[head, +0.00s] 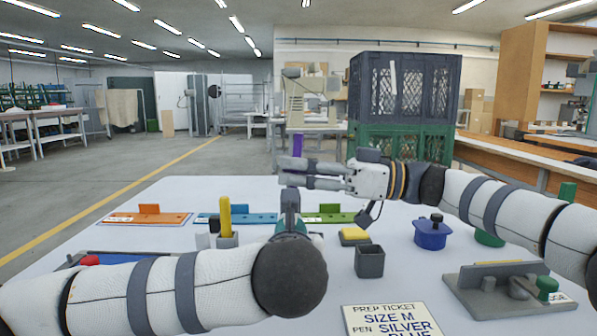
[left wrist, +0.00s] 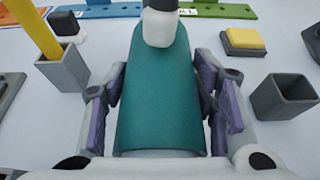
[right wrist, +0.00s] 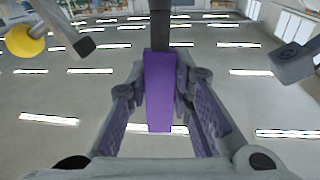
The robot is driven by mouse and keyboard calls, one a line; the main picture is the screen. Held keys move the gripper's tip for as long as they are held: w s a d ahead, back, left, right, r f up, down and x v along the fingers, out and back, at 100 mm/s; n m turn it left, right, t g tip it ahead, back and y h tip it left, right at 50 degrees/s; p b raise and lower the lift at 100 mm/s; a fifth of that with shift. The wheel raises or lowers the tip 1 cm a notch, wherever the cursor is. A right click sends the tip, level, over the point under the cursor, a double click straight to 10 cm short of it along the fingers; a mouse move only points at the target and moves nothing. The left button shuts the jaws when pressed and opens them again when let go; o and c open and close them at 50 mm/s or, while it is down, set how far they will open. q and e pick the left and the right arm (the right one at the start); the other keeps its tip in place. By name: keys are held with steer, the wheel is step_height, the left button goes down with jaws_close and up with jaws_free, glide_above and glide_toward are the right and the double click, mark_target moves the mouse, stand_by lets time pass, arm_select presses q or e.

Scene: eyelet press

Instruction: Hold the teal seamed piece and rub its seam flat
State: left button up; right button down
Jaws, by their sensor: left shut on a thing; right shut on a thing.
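The teal seamed piece (left wrist: 155,95) lies between the fingers of my left gripper (left wrist: 158,105), which is shut on it. In the head view only a sliver of teal shows behind my left wrist, which hides the left fingers. My right gripper (head: 290,174) is shut on a purple-handled tool (right wrist: 160,90) above the left gripper. The purple handle (head: 297,145) stands up over the right fingers. A dark part (head: 290,202) shows below them. In the left wrist view a whitish, dark-topped end (left wrist: 160,24) is over the far end of the teal piece; contact is unclear. The seam is not distinguishable.
On the white table are a yellow rod (head: 224,215) in a grey holder, a yellow-topped block (head: 354,234), a grey cup (head: 369,262), a blue pot (head: 430,234), a grey press (head: 508,288) and a prep ticket (head: 392,321). Orange, blue and green plates (head: 333,217) line the back.

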step_height(320, 180, up, 7)
stand_by(0.7)
stand_by(1.1)
arm_select(q)
steer(key=o, duration=1.2)
